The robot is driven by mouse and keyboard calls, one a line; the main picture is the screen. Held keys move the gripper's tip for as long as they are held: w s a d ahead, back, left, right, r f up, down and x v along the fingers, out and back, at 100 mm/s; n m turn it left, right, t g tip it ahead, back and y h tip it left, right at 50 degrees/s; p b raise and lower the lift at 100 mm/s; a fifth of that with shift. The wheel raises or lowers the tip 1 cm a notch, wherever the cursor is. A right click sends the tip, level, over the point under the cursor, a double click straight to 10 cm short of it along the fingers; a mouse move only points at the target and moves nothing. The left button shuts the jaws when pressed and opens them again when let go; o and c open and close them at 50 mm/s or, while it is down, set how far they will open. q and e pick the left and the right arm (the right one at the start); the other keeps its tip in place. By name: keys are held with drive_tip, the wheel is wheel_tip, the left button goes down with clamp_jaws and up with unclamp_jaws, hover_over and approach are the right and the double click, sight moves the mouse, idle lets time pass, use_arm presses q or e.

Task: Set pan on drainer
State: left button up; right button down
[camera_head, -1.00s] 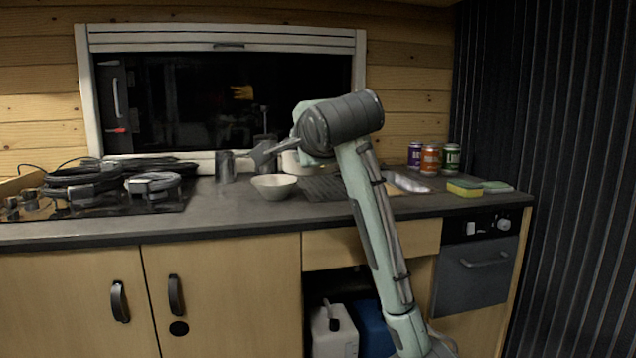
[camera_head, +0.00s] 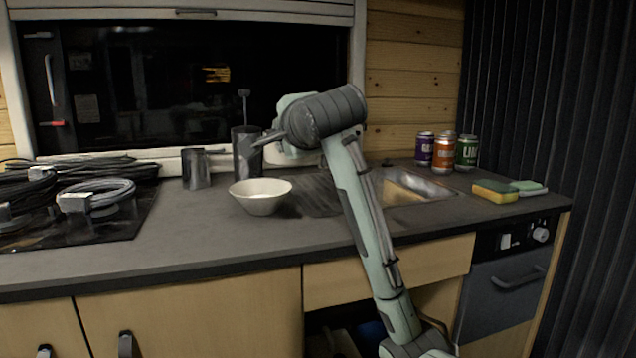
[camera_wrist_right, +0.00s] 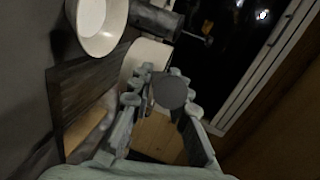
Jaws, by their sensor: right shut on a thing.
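The cream pan (camera_head: 283,154) is partly hidden behind my right wrist in the head view; its pale side also shows in the right wrist view (camera_wrist_right: 143,58). My right gripper (camera_wrist_right: 165,85) is shut on the pan, with a dark rounded part between its fingers, seemingly the handle. In the head view the wrist hides most of the grip. The drainer (camera_head: 310,197) is a dark ribbed area of the counter left of the sink, partly behind my arm; it also shows in the right wrist view (camera_wrist_right: 85,92). I cannot tell whether the pan touches it. My left gripper is out of view.
A white bowl (camera_head: 261,197) stands left of the drainer. A dark cylinder (camera_head: 246,153) and a metal cup (camera_head: 195,169) stand behind it. The sink (camera_head: 415,187) lies right of my arm, with several cans (camera_head: 443,154) and a sponge (camera_head: 495,191) beyond.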

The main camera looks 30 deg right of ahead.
drive_tip(key=d+f, duration=0.3)
drive_tip(key=w+d+f, duration=0.1)
drive_tip(key=d+f, duration=0.1)
drive_tip(key=d, duration=0.1)
drive_tip(key=d+f, duration=0.3)
drive_tip(key=shift+w+d+f+b, duration=0.15)
drive_tip(key=shift+w+f+b, duration=0.2)
drive_tip(key=shift+f, duration=0.35)
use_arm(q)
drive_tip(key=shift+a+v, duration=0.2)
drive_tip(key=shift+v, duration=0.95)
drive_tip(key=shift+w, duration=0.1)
use_arm(e)
drive_tip(key=shift+f, duration=0.1)
drive_tip(key=c, duration=1.6)
unclamp_jaws()
drive_tip(key=shift+f, duration=0.1)
drive_tip(key=shift+c, duration=0.2)
drive_tip(key=shift+o, duration=0.9)
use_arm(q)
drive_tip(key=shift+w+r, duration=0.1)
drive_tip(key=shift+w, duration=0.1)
